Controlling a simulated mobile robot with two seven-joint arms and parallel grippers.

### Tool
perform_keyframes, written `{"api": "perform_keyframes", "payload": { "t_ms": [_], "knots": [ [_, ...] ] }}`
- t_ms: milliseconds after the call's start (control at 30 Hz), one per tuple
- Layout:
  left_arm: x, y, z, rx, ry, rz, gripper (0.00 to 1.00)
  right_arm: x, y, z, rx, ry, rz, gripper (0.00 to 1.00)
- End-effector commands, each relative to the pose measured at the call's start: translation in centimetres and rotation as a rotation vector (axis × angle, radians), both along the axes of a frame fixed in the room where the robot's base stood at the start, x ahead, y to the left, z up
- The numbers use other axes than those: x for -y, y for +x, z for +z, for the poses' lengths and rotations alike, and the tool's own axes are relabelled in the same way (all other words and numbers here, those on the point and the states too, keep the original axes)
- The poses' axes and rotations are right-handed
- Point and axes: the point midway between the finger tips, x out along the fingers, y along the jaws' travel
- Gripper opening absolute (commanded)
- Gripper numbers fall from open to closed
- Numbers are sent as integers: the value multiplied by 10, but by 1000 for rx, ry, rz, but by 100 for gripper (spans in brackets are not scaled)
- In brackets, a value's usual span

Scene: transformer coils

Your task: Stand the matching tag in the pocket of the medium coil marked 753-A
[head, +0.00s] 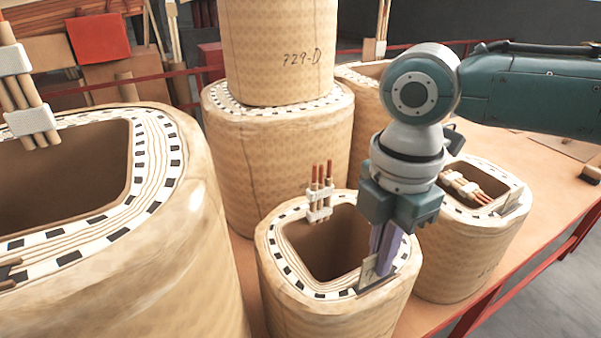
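A medium tan coil (312,285) with an open, rounded-square core stands at front centre. Several red-tipped leads in a white clamp (319,195) rise from its back rim. No marking 753-A is readable on it from here. My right gripper (384,268) points down at the right front of its rim, with its fingers close to the rim. A small pale tag (368,271) stands upright at the fingertips, by the pocket in the rim (372,291). The fingers overlap in this view, so I cannot tell whether they grip it. My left gripper is out of view.
A large coil (190,270) fills the left. Behind, a coil marked 729-D (280,50) stands on another coil (270,165). A smaller coil (470,255) with leads and a tag (511,201) is at right.

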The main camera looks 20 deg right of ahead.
Motion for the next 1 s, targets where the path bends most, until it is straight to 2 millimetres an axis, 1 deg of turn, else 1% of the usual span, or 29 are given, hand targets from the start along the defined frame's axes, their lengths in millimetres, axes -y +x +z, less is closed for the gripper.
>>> {"api": "perform_keyframes", "payload": {
  "t_ms": [67,333,367,400,633,667,867,967,1000],
  "knots": [
    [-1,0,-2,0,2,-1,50,0,0,-3,0,0,0,0],
    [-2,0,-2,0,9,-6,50,0,0,-3,0,0,1,0],
    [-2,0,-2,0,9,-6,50,0,0,-3,0,0,1,7],
    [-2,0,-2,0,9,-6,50,0,0,-3,0,0,1,11],
    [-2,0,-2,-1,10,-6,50,0,0,-3,0,0,1,37],
    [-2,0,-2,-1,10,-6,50,0,0,-3,0,0,1,38],
    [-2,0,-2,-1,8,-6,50,0,0,-3,0,0,0,38],
    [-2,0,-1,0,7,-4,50,0,0,2,1,0,1,38],
    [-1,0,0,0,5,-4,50,0,0,7,1,0,1,38]
  ]
}}
